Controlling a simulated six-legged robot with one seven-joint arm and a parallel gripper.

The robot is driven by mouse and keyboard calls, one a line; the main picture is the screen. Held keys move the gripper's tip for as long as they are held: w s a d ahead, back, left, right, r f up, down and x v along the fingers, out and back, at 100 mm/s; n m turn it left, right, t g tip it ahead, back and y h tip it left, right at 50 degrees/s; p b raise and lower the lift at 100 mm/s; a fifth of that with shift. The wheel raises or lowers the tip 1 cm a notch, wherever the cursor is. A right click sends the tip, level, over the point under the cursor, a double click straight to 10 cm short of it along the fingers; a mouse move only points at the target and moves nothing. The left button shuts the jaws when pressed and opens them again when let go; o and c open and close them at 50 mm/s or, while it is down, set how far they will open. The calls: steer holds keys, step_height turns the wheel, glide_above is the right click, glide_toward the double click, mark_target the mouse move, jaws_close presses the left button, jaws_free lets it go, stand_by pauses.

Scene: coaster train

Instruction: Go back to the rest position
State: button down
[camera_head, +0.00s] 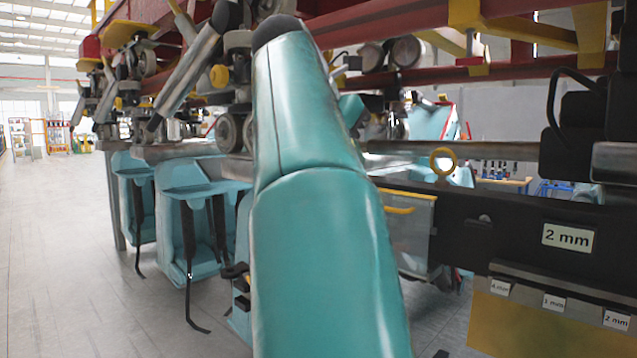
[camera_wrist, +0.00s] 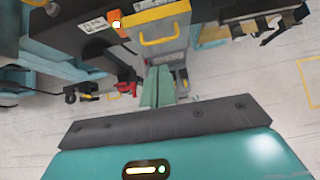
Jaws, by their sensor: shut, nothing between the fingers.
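My gripper (camera_wrist: 158,72) shows in the wrist view as two green fingers side by side, closed together with nothing between them. They reach out past the dark grey plate and teal body of my wrist. Behind the fingertips is a grey box with a yellow handle (camera_wrist: 165,44). I cannot tell how far apart they are. In the head view my teal arm fills the middle of the picture, and my gripper cannot be made out there.
A coaster train with teal seats (camera_head: 189,221) hangs under a red track (camera_head: 400,30). A dark panel labelled "2 mm" (camera_head: 500,232) stands at right. Open floor (camera_head: 70,240) lies at left. The wrist view shows a red-handled tool (camera_wrist: 127,87).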

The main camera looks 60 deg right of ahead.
steer(key=w+a+f+m+t+y, duration=0.25)
steer(key=w+a+f, duration=0.25)
steer(key=a+f, duration=0.45)
steer(key=w+a+f+m+t+y, duration=0.1)
steer(key=w+a+f+m+t, duration=0.25)
steer(key=w+a+f, duration=0.45)
steer(key=s+a+f+m+y, duration=0.2)
steer(key=s+a+f+m, duration=0.2)
steer(key=a+f, duration=0.6)
steer(key=s+a+f+m+t+y, duration=0.1)
steer(key=s+a+f+m+y, duration=0.2)
steer(key=a+f+m, duration=0.3)
steer(key=s+a+f, duration=0.1)
steer(key=a+f, duration=0.3)
steer(key=f, duration=0.3)
steer(key=shift+a+f, duration=0.25)
steer(key=shift+s, duration=0.15)
